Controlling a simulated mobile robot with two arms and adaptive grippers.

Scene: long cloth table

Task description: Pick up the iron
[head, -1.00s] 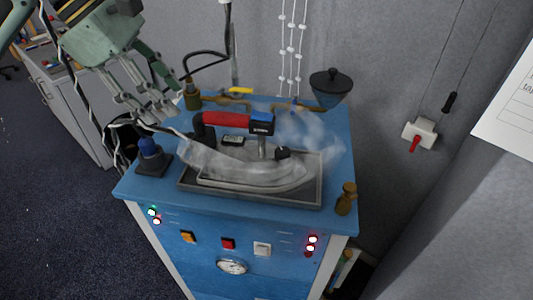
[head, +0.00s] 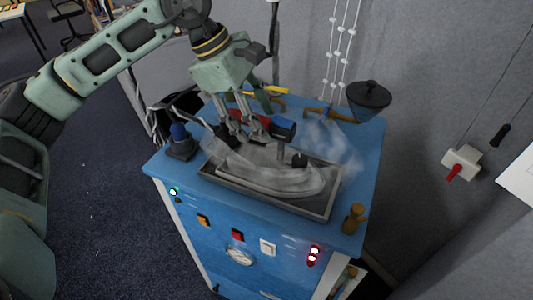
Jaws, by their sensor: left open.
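The iron (head: 290,181) rests in a grey metal tray (head: 317,208) on top of a blue cabinet (head: 200,225). It has a pale metal body, a red handle (head: 254,117) and a dark blue handle end (head: 284,128). White steam rises around it. My left gripper (head: 242,142) comes in from the upper left, fingers pointing down. It is open and sits over the left part of the red handle, hiding much of it. I cannot tell whether the fingers touch the handle. My right gripper is not in view.
A blue-topped knob (head: 180,140) stands at the cabinet's left edge. A dark lidded funnel (head: 369,98) stands at the back right, and a brass fitting (head: 354,219) at the front right. Brass valves (head: 330,113) line the back. A grey wall is close behind.

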